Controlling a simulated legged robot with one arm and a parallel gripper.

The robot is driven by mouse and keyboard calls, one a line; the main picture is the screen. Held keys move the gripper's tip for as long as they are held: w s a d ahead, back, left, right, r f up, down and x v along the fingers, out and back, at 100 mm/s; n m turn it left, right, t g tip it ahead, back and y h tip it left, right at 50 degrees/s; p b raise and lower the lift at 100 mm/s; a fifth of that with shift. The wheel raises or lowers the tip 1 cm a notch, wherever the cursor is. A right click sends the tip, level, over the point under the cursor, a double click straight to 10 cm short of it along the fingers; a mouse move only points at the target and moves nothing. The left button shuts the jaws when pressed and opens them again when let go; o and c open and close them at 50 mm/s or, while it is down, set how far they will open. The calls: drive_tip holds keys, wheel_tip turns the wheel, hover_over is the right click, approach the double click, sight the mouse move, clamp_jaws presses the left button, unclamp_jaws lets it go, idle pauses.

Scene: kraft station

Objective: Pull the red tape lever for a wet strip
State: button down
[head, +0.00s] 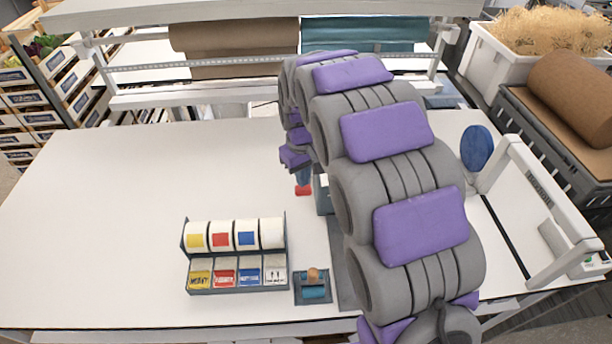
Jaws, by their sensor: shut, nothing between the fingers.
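The red end of the tape lever (303,190) shows just left of my arm, low over the white table. A blue-grey part beside it, likely the tape dispenser (323,198), is mostly hidden behind my arm. My gripper (296,160) is at the far end of the arm, above and slightly left of the red lever end in the picture. It is shut and empty. Its fingertips are small and partly hidden, and I cannot tell whether they touch the lever. No wet strip is visible.
A white frame (545,220) and a blue disc (477,148) are at right. Paper rolls (235,45) hang behind. The table's left side is clear.

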idle(0.3)
drive_tip(key=shift+f+b, duration=0.45)
drive_tip(key=shift+f, duration=1.95)
wheel_tip(320, 180, down, 4)
drive_tip(key=shift+f+b, duration=0.1)
drive_tip(key=shift+b, duration=0.3)
drive_tip(key=shift+r+p, duration=1.95)
drive_tip(key=shift+r, duration=4.1)
